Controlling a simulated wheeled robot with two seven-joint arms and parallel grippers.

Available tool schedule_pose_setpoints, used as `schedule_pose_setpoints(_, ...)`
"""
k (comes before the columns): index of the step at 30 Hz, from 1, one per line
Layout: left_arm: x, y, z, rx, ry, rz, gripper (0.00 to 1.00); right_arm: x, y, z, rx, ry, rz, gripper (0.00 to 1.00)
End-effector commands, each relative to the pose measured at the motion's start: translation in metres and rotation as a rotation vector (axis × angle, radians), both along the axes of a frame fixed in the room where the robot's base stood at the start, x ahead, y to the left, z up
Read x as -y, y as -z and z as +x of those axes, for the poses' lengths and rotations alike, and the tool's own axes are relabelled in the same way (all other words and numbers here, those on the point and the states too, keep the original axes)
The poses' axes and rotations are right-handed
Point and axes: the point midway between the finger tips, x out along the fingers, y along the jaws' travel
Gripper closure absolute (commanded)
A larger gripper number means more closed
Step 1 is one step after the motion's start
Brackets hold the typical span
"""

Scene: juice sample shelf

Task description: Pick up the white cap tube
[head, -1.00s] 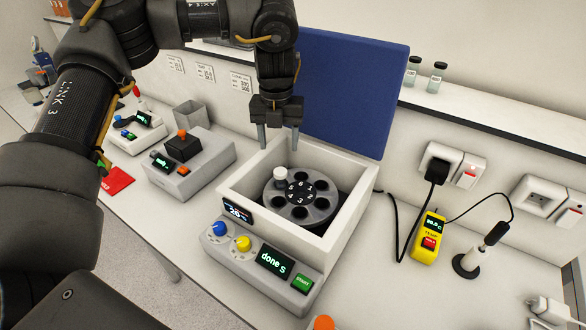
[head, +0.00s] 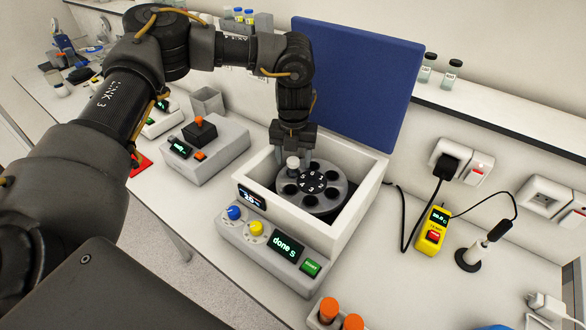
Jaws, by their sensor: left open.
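The white cap tube (head: 292,162) stands in the back-left hole of the dark round rotor (head: 325,203), inside the open centrifuge (head: 345,232). Only its white cap shows clearly. My left gripper (head: 293,158) points down at the cap, with its fingers around or just beside it. The jaws are open; whether they touch the cap I cannot tell. The other visible rotor holes look empty. My right gripper is not in view.
The blue lid (head: 355,80) stands open behind the centrifuge. Orange-capped tubes (head: 328,310) stand at the front edge. A yellow meter (head: 432,232) and a stand (head: 468,258) are to the right. A grey mixer (head: 200,150) is to the left.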

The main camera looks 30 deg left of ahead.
Motion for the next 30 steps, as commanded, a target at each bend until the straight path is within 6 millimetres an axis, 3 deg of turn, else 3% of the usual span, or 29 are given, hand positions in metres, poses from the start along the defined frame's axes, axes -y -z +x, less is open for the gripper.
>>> schedule_pose_setpoints(6,0.0,0.02,-0.001,-0.001,-0.002,0.001,0.43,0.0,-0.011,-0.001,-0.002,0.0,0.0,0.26)
schedule_pose_setpoints(13,0.0,0.022,0.0,0.0,-0.001,0.0,0.43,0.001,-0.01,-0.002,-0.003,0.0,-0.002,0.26)
schedule_pose_setpoints(24,0.0,0.021,0.0,0.0,-0.001,0.0,0.91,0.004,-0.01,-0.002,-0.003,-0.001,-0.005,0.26)
schedule_pose_setpoints(30,0.0,0.021,0.0,0.001,-0.001,0.0,0.92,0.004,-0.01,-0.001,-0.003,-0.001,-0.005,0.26)
